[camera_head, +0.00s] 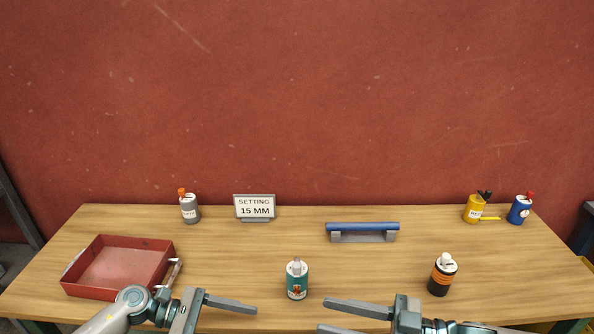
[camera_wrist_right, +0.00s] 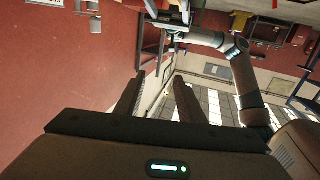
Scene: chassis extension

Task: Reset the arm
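My right gripper (camera_head: 322,315) is at the bottom of the head view, pointing left over the table's front edge. Its two fingers stand apart with nothing between them. In the right wrist view, its fingers (camera_wrist_right: 156,100) are also apart and empty. My left gripper (camera_head: 240,310) points right at the lower left of the head view. One finger shows at the outer end of its body, set apart as when open; the other is below the picture edge. I see nothing held in it.
On the wooden table (camera_head: 230,270) stand a red tray (camera_head: 118,285), a teal can (camera_head: 297,283), an orange-black can (camera_head: 442,278), a blue bar on a grey stand (camera_head: 362,228), a "SETTING 15 MM" sign (camera_head: 254,207), and grey (camera_head: 190,210), yellow (camera_head: 474,210) and blue (camera_head: 519,211) cans.

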